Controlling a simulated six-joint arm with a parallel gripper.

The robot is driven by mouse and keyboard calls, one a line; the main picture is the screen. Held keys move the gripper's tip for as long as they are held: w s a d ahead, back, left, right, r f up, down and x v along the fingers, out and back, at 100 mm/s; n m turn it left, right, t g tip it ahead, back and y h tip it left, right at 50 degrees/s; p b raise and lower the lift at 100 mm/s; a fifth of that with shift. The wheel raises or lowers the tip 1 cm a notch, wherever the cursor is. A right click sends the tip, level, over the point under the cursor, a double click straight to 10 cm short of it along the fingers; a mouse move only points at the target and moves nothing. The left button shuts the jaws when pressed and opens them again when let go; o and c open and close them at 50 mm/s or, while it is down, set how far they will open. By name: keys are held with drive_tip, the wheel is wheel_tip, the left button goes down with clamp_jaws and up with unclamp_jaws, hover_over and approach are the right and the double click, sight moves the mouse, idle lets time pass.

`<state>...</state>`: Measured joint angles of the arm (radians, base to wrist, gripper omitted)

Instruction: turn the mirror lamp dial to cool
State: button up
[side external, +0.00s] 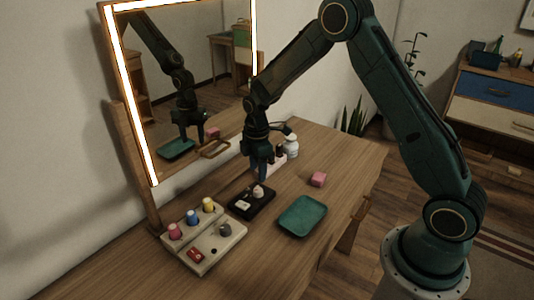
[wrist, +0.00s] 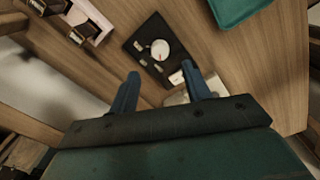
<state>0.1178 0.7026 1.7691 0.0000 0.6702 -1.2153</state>
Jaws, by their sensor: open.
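The dial is a round pale knob (wrist: 160,49) with a small orange mark, on a black panel (wrist: 138,32) with small pale labels around it. In the side view the knob (side external: 258,191) stands on the black panel (side external: 240,210) on the table. My gripper (wrist: 161,88) is open, its two blue fingers apart with nothing between them. In the side view my gripper (side external: 262,175) points down just above and behind the knob, seemingly not touching it. The label words are too small to read. The mirror (side external: 190,60) has bright lit strips along its frame.
A cream box (side external: 210,245) with coloured pegs, a grey knob and a red switch stands left of the panel. A green tray (side external: 302,216) and pink block (side external: 318,179) lie to the right. A white bottle (side external: 291,146) and a rack with dark bottles (wrist: 92,18) stand behind.

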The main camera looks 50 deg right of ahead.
sight(258, 190)
wheel_tip(258, 190, down, 7)
drive_tip(key=shift+f, duration=0.15)
idle(0.4)
drive_tip(key=c, duration=1)
